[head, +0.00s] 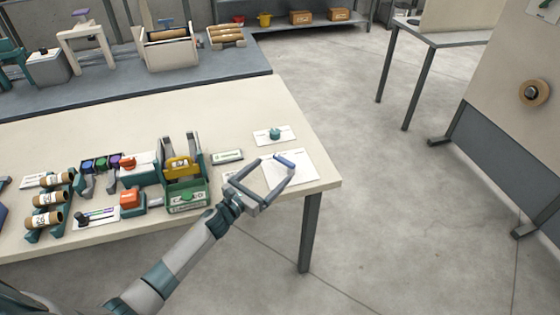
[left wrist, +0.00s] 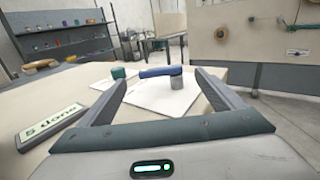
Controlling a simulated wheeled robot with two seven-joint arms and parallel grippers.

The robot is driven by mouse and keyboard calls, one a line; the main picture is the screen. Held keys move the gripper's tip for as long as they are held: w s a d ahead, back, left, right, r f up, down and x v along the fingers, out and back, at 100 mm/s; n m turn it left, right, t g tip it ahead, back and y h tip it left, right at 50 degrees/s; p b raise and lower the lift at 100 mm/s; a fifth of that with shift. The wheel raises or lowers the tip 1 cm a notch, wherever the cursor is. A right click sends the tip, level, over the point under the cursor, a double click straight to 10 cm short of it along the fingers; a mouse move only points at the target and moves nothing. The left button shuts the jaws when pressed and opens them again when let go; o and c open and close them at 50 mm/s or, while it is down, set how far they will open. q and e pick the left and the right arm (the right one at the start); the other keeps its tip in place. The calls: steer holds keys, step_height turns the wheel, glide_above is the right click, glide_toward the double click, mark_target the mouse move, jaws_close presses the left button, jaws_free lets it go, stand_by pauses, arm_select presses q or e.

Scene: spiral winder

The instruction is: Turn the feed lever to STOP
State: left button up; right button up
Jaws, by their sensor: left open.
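A lever with a blue handle (head: 285,160) stands on a white plate (head: 300,172) near the table's right end. I take it for the feed lever; no STOP mark is readable. In the left wrist view the blue handle (left wrist: 157,72) lies across the top of a short grey post (left wrist: 176,80). My left gripper (head: 277,169) is open, its two fingers pointing at the lever from the near left. In the left wrist view the lever shows between the fingertips, apart from them as far as I can see. My right gripper is not in view.
A teal knob (head: 275,133) sits on a white card just behind the lever. A small sign (head: 228,156) and a green box (head: 187,197) stand to the left. Cardboard tubes (head: 45,198) lie farther left. The floor right of the table is clear.

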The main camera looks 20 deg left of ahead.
mark_target(282, 162)
arm_select(q)
steer(key=shift+p+x, duration=0.45)
steer(key=shift+x, duration=2.5)
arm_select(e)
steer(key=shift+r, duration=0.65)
